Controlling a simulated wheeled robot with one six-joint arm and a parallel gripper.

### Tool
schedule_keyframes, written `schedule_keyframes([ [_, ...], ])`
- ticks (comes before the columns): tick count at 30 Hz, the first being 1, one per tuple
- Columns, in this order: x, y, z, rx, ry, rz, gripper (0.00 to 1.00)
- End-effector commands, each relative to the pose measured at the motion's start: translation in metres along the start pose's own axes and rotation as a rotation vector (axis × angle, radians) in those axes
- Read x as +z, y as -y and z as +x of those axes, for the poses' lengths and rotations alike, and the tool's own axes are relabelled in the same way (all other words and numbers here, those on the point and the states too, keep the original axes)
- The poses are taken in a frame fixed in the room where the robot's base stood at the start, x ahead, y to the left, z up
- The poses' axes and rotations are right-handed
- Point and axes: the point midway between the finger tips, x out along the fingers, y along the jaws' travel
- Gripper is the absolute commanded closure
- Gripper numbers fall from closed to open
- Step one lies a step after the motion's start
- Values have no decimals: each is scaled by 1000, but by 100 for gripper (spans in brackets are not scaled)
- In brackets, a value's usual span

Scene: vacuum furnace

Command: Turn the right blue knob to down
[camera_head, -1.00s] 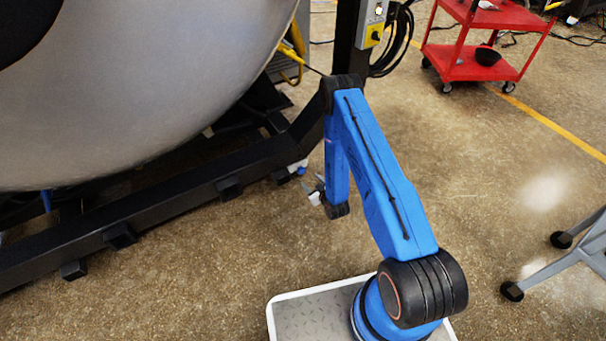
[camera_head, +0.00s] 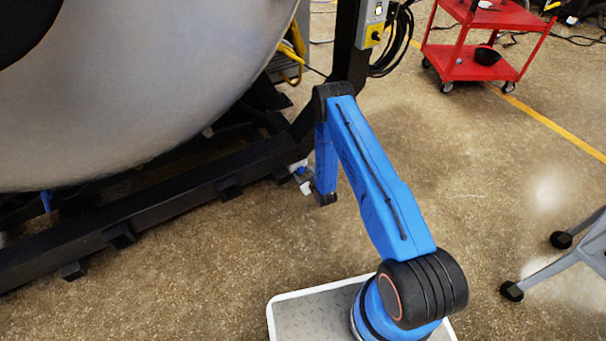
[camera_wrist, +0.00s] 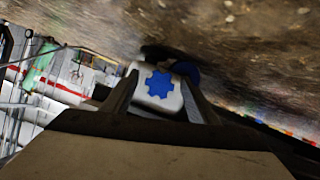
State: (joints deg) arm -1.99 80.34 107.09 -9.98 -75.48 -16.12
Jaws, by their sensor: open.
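In the wrist view, a blue lobed knob (camera_wrist: 159,84) shows on a white rounded block. It lies in the picture between the two dark fingers of my gripper (camera_wrist: 159,90), which is open. I cannot tell whether the fingers touch it or how far off it is. In the head view, a small blue knob (camera_head: 300,171) sits low by the black frame, right beside my gripper (camera_head: 306,187); the fingers are too small there to make out. Another blue knob (camera_head: 46,201) hangs under the vessel at the left.
The big grey vessel (camera_head: 130,90) stands on a black frame (camera_head: 180,190) close to my arm. A switch box (camera_head: 374,32) is on the black post above. A red cart (camera_head: 475,62) is at the back right. The floor between is clear.

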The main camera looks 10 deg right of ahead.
Motion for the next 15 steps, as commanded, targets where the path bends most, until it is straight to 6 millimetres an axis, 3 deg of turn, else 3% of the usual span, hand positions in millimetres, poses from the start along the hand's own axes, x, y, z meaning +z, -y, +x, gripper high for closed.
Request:
schedule_keyframes([
  [2,0,0,0,0,0,0,51],
  [6,0,0,0,0,0,0,85],
  [7,0,0,0,0,0,0,88],
  [15,0,0,0,-8,0,16,88],
])
